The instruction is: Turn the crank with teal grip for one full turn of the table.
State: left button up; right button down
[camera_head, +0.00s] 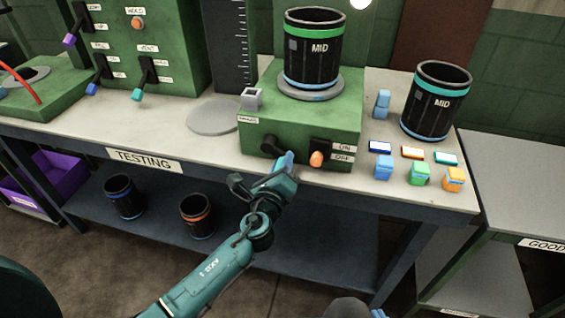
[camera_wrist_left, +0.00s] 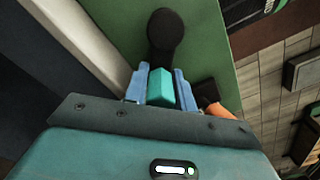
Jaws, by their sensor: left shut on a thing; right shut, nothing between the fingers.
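The crank (camera_head: 273,146) sits on the front face of the green machine (camera_head: 345,112); its black hub and arm show. In the left wrist view the black crank arm (camera_wrist_left: 164,35) leads down to the teal grip (camera_wrist_left: 160,88). My left gripper (camera_head: 286,165) is shut on the teal grip, its blue fingers on either side. In the head view the fingers mostly hide the grip.
An orange-tipped switch (camera_head: 316,158), tip down beside OFF, is close right of the crank. Another MID sleeve (camera_head: 432,108) and several small coloured blocks stand on the bench (camera_head: 395,210) at right. A grey disc (camera_head: 213,117) lies left. Two sleeves stand on the lower shelf.

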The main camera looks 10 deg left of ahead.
pick_arm(q)
jog(key=shift+w+d+r, duration=0.1)
jog(key=shift+r, duration=0.3)
jog(key=o, duration=0.8)
jog(key=shift+o, duration=0.9)
jog(key=shift+f, duration=0.25)
jog(key=s+b, duration=0.1)
jog(key=s, duration=1.2)
jog(key=shift+s+a, duration=0.15)
jog(key=shift+a, duration=0.1)
